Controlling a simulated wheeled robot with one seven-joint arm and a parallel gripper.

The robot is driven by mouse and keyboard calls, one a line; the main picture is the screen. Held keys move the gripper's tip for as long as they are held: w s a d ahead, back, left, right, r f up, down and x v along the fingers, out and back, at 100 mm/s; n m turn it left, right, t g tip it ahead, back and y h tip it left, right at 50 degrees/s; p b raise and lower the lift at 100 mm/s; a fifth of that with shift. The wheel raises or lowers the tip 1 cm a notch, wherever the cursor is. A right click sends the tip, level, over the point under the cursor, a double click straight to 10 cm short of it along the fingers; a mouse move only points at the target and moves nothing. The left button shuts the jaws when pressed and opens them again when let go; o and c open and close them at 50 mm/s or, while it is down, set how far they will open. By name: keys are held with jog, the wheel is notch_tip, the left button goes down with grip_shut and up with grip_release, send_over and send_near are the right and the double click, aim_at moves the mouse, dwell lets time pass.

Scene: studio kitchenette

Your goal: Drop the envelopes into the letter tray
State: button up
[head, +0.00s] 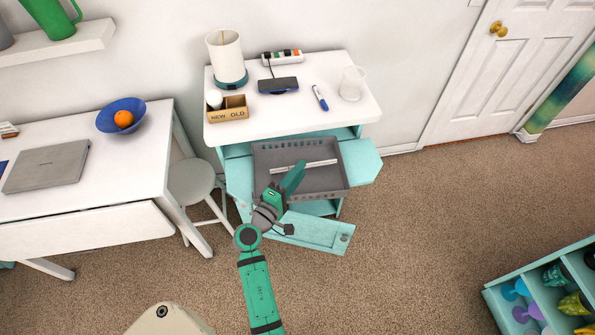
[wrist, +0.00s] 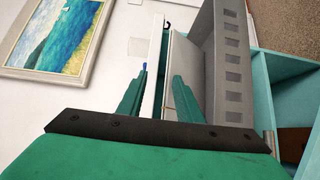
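A grey tray (head: 330,188) with slotted walls sits in the teal cabinet's open front, below the white top. A thin white strip (head: 312,165) runs across it; I cannot tell if it is envelopes. The tray's slotted wall shows at right in the wrist view (wrist: 205,45). No envelope is clearly recognisable.
The white cabinet top (head: 290,125) holds a lamp (head: 226,58), a NEW/OLD box (head: 229,110), a power strip (head: 282,57), a marker (head: 320,98) and a clear cup (head: 352,83). A stool (head: 190,182) and a table with a laptop (head: 46,166) stand left.

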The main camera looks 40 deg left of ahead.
jog(key=s, duration=1)
jog(key=shift+s+d, duration=0.4)
jog(key=shift+d, duration=0.05)
jog(key=s+d+f+m+g+y, duration=0.1)
jog(key=s+d+f+m+g, duration=0.15)
jog(key=d+f, duration=0.5)
jog(key=s+d+f+m+g, duration=0.25)
jog(key=d+f, duration=0.25)
jog(key=d, duration=0.6)
jog(key=s+d+r+m+t+h, duration=0.2)
jog(key=s+d+r+m, duration=1.2)
jog(key=s, duration=0.1)
jog(key=shift+s+d+h, duration=0.2)
jog(key=shift+d+h, duration=0.05)
jog(key=shift+h, duration=0.05)
